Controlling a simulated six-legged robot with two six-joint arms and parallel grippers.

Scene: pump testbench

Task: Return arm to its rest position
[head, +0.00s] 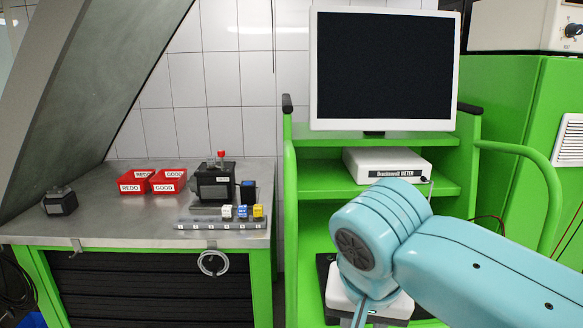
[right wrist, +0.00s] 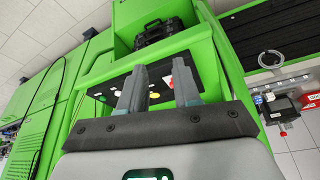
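My right arm (head: 470,258) comes in from the right in the head view, pale blue, and bends downward at a rounded joint in front of the green cart. Its gripper is mostly hidden below that joint at the bottom edge. In the right wrist view, the right gripper (right wrist: 158,84) shows two grey fingers standing apart with nothing between them. They point over the green cart (right wrist: 95,72), and I see no clear contact with it. My left arm and gripper are in neither view.
A monitor (head: 385,68) and a white meter box (head: 388,165) are on the cart (head: 308,184). The steel bench (head: 112,228) at left holds red bins (head: 168,180), a black pump unit (head: 214,184) and a strip with coloured blocks (head: 222,224). A green cabinet (head: 505,100) stands right.

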